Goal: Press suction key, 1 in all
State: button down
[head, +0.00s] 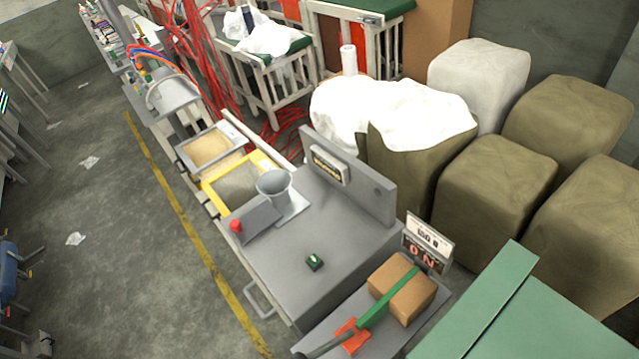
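A grey metal bench (345,232) stands in the middle of the head view. A small dark green switch or key (314,262) sits on its top near the front. A red button (236,226) is at the left end of a sloped grey panel (256,217) on the same bench. I cannot tell which of these is the suction key, as no label is readable on either. A small plate with dark lettering (328,167) is on the bench's upright back panel. My gripper does not show in this view.
A grey funnel (274,184) and yellow-framed tray (232,181) are at left. Large olive bales (495,188) stand behind. Floor at left is mostly clear.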

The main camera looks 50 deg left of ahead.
aim_at(314, 260)
jog(key=u, duration=0.05)
jog(key=k, duration=1.1)
jog(key=u, duration=0.4)
jog(key=i, duration=1)
jog(key=z, duration=0.05)
